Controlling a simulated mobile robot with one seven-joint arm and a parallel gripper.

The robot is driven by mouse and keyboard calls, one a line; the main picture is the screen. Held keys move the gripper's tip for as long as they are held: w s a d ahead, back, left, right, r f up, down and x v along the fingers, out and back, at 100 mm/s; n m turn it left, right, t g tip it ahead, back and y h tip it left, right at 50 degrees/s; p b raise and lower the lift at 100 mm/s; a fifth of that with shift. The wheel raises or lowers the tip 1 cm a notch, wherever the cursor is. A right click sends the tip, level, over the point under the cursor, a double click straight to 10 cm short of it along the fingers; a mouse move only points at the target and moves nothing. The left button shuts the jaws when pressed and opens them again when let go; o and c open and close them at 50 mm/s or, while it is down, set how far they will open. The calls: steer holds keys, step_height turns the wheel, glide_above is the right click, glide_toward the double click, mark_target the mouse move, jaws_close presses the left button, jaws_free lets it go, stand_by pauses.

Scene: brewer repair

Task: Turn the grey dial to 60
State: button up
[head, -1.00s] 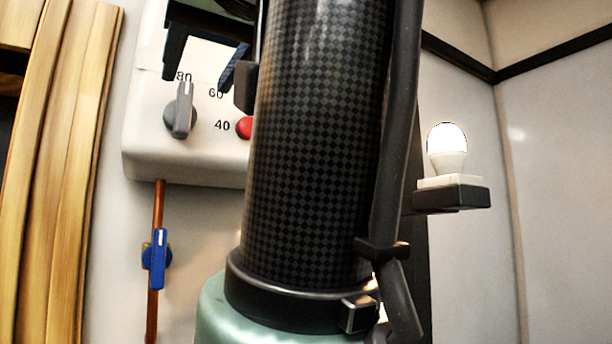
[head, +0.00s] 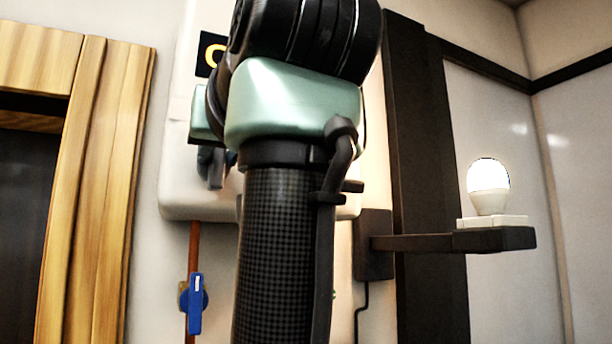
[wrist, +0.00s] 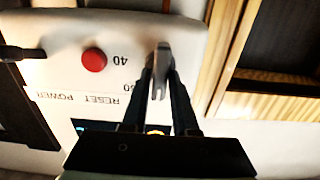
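The grey dial (wrist: 158,75) is on the front of the white brewer box (wrist: 120,22), which shows upside down in the wrist view. Its ridge stands nearly upright in the picture. The printed 40 and a partly covered 60 are to its left; no 80 shows. My gripper (wrist: 161,80) has its two dark fingers on either side of the ridge. I cannot tell whether they touch or press it. In the head view, only a sliver of the dial (head: 216,170) shows beside my arm, which hides most of the box.
A red button (wrist: 94,60) is left of the dial in the wrist view, near the RESET and POWER labels. In the head view, a blue valve handle (head: 195,303) is on a copper pipe below the box. A lit bulb (head: 489,187) stands on a bracket at the right.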

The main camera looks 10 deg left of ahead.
jaws_close()
steer(key=shift+m, duration=0.4)
steer(key=shift+w+d+m+b, duration=0.1)
steer(key=shift+m+b, duration=0.3)
steer(key=shift+m, duration=1.6)
steer(key=shift+d+m+b, duration=0.1)
steer(key=shift+m+b, duration=0.3)
steer(key=shift+m, duration=1.6)
steer(key=shift+o, duration=2.4)
jaws_free()
steer(key=b+v, duration=0.7)
steer(key=v, duration=0.6)
